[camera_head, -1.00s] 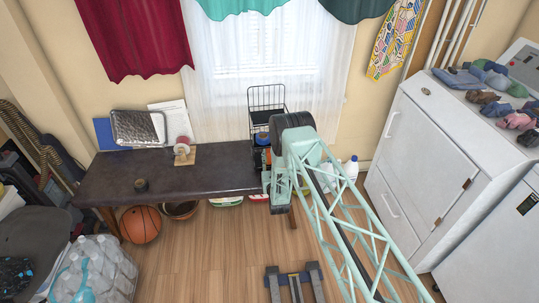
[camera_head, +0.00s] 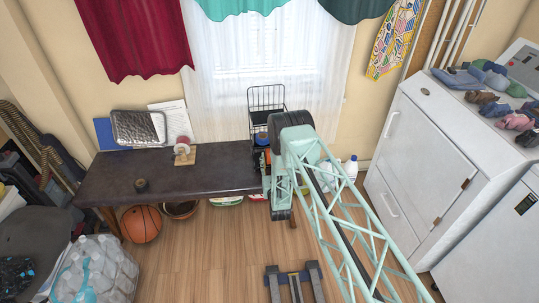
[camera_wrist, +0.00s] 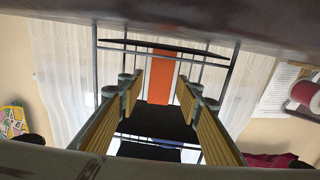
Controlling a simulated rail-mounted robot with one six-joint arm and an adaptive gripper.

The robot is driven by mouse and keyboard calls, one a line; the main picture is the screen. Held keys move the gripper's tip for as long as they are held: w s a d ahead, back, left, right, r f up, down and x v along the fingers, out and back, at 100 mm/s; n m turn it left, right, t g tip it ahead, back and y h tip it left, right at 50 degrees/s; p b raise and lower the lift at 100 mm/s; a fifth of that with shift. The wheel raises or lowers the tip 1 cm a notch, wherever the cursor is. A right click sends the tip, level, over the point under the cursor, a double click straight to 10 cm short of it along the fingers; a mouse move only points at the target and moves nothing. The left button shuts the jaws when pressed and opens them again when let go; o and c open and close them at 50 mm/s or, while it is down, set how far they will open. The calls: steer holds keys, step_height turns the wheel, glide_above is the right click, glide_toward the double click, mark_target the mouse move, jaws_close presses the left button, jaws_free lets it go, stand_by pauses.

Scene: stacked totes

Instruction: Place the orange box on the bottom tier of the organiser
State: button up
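The orange box (camera_head: 266,156) shows as a small patch beside the arm, at the low part of the black wire organiser (camera_head: 267,98) on the bench; my arm hides most of it. In the wrist view, which looks upside down, the orange box (camera_wrist: 186,92) shows between and beyond the fingertips, inside the organiser's frame (camera_wrist: 207,52). My gripper (camera_wrist: 160,92) is open, its two yellow-padded fingers apart on either side of the box's line. I cannot tell whether a fingertip touches it. In the head view the gripper is hidden behind the arm.
A window curtain is behind. White bottles (camera_head: 351,166) and a white cabinet (camera_head: 425,150) stand to the right.

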steer(key=shift+p+v, duration=0.9)
steer(key=shift+v, duration=3.4)
